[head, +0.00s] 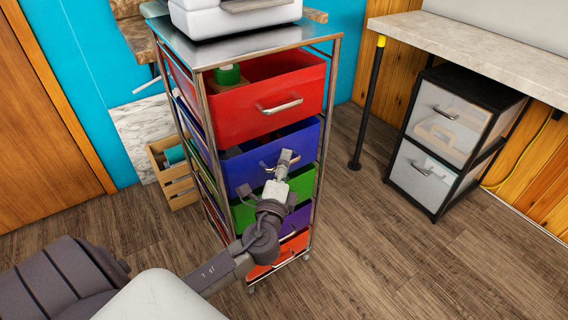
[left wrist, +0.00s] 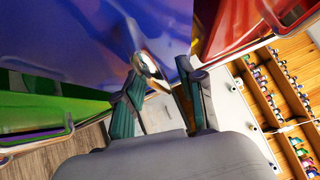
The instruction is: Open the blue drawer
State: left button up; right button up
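The blue drawer (head: 240,172) is second from the top in a metal-framed drawer cart, below the red drawer (head: 235,115). In the left wrist view the blue front (left wrist: 90,40) fills the upper left. The silver handle (left wrist: 150,70) lies between the tips of my two spread fingers, close to the left one; contact is unclear. My right gripper is not in view.
Green (head: 300,184), purple and orange-red drawers sit below in the cart. A white appliance (head: 235,15) stands on top. A wooden crate (head: 177,185) is on the floor at left.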

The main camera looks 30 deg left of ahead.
pick_arm(q)
grip_shut()
dwell(0.4)
